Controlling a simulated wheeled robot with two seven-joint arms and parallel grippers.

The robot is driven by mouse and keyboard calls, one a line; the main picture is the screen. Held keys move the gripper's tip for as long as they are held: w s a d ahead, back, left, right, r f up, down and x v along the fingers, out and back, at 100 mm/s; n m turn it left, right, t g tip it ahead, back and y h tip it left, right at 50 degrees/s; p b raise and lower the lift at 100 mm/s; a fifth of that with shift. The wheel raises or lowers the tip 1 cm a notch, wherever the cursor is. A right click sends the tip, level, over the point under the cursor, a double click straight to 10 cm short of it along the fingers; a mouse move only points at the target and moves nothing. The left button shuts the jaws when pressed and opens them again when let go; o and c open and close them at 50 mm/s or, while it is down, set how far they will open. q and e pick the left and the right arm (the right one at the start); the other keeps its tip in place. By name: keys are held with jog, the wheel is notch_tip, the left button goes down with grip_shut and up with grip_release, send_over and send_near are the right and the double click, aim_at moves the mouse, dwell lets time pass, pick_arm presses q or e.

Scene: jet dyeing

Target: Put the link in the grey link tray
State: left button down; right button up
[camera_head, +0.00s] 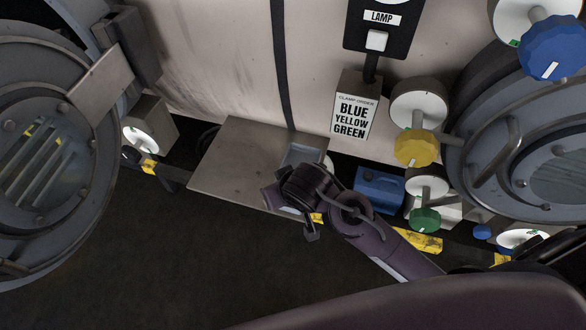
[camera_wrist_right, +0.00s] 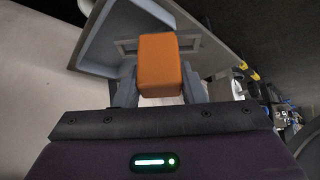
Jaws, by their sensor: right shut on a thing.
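My right gripper (camera_head: 290,196) is over the front right part of the metal shelf, beside the grey link tray (camera_head: 304,154). In the right wrist view the gripper (camera_wrist_right: 160,92) is shut on an orange block (camera_wrist_right: 158,62), which I take to be the link. The block sits between the two grey fingers. The grey tray (camera_wrist_right: 103,38) lies just beyond it, its walls and floor partly hidden by the block and fingers. I cannot tell whether the block touches the tray. In the head view the gripper hides the block. My left gripper is not in view.
The metal shelf (camera_head: 233,163) is bare left of the tray. A blue box (camera_head: 379,190) stands right of my gripper. Yellow (camera_head: 416,147) and green (camera_head: 425,220) valve knobs stick out on the right. A sign (camera_head: 354,116) hangs behind. Large round hatches flank both sides.

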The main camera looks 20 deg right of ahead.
jog(key=w+d+p, duration=0.3)
jog(key=w+d, duration=0.1)
jog(key=w, duration=0.3)
jog(key=f, duration=0.6)
jog(key=shift+s+d+f, duration=0.1)
jog(key=shift+s+d, duration=0.05)
jog(key=shift+s, duration=0.15)
jog(key=shift+w+d+f+p, duration=0.1)
jog(key=shift+w+f+p, duration=0.05)
jog(key=shift+p, duration=0.3)
jog(key=shift+f, duration=0.25)
jog(key=shift+f, duration=0.15)
jog(key=o, duration=1.2)
